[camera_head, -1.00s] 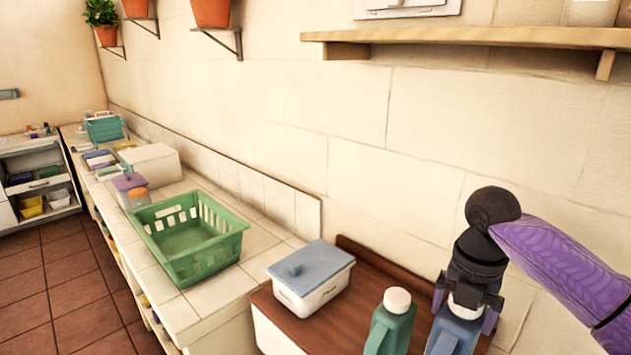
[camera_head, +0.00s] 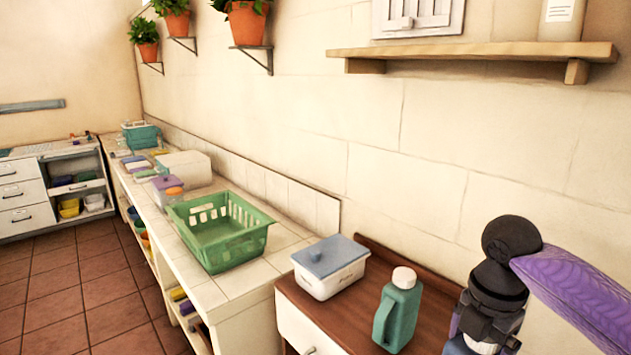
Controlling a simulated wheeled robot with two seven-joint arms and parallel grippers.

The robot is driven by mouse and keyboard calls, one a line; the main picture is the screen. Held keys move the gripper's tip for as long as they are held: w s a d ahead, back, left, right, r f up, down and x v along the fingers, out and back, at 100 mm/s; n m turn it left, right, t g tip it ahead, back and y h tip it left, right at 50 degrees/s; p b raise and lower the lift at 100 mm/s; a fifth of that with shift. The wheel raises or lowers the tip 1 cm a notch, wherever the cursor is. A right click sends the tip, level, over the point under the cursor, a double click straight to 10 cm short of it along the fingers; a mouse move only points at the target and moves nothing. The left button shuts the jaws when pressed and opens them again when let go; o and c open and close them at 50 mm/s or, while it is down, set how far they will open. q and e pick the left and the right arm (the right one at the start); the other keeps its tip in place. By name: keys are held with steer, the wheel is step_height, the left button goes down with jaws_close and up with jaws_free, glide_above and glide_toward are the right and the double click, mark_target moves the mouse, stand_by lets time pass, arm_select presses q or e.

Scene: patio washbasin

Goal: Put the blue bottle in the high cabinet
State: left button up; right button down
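The blue bottle (camera_head: 458,347) shows only as a small piece at the bottom edge of the head view. The rest is hidden or cut off. My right gripper (camera_head: 480,338), on the arm coming in from the right, points down over the bottle's top. My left gripper is not in view. A white slatted panel with a knob (camera_head: 417,18) is at the top edge, above the shelf; I cannot tell whether it is the high cabinet.
A teal bottle (camera_head: 397,318) and a white box with a blue lid (camera_head: 331,268) stand on the brown top (camera_head: 350,325). A green basket (camera_head: 222,240) sits on the tiled counter. A wooden shelf (camera_head: 470,52) juts from the wall. Floor (camera_head: 60,285) at left is clear.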

steer(key=a+f+m+b, duration=0.1)
steer(key=m, duration=0.2)
steer(key=s+a+f+m+b, duration=0.1)
steer(key=f+m+b, duration=0.1)
steer(key=m, duration=0.1)
steer(key=s+a+f+m+b, duration=0.1)
steer(key=a+f+m, duration=0.1)
steer(key=m, duration=0.2)
steer(key=shift+s+a+f, duration=0.1)
steer(key=shift+s, duration=0.05)
steer(key=s+a+f+m+b, duration=0.4)
steer(key=f+m, duration=0.1)
steer(key=m, duration=0.8)
steer(key=shift+s+a+f+m+b, duration=0.2)
steer(key=shift+s+a+m+b, duration=0.1)
steer(key=shift+s+m+b, duration=0.1)
